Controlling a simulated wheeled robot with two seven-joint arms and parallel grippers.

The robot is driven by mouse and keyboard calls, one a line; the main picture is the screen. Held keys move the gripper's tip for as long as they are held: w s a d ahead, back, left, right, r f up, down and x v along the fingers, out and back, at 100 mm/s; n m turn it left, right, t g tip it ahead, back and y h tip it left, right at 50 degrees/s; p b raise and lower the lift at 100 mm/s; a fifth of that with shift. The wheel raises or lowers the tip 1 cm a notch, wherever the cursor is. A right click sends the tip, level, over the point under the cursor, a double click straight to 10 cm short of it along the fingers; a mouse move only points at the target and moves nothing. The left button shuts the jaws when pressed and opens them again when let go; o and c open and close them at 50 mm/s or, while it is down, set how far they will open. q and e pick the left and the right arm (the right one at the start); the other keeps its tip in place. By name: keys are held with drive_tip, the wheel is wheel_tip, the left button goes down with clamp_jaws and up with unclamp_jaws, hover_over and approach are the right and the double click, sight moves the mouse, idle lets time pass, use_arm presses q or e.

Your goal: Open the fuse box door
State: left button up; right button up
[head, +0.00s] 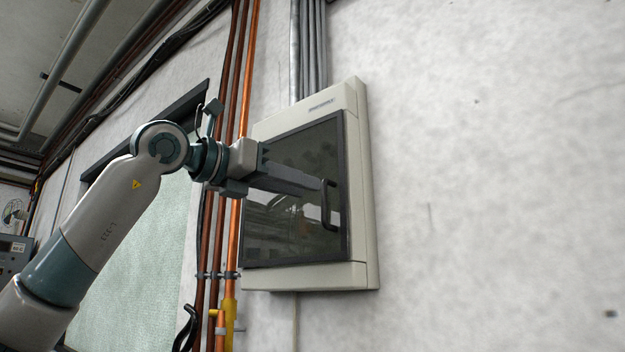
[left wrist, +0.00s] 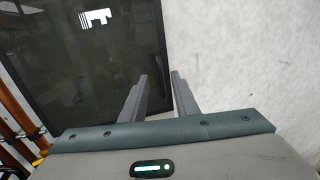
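The fuse box (head: 360,200) is a pale grey cabinet on the wall in the middle of the head view. Its dark glass door (head: 290,225) looks shut. A black upright handle (head: 331,205) sits near the door's right edge. My left gripper (head: 318,187) reaches in from the left across the door, its fingertips close to the handle's upper part. The dark door (left wrist: 85,60) also shows there. I cannot tell whether the fingers touch the handle. My right gripper is out of view.
Copper pipes (head: 236,200) and a yellow fitting (head: 229,310) run down the wall left of the box. Grey conduits (head: 309,50) enter from above. A framed pale green panel (head: 135,250) is behind my left arm. The wall (head: 490,180) right of the box is clear.

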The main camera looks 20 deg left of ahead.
use_arm(q)
drive_tip(key=shift+p+x, duration=0.6)
drive_tip(key=shift+x, duration=1.35)
clamp_jaws()
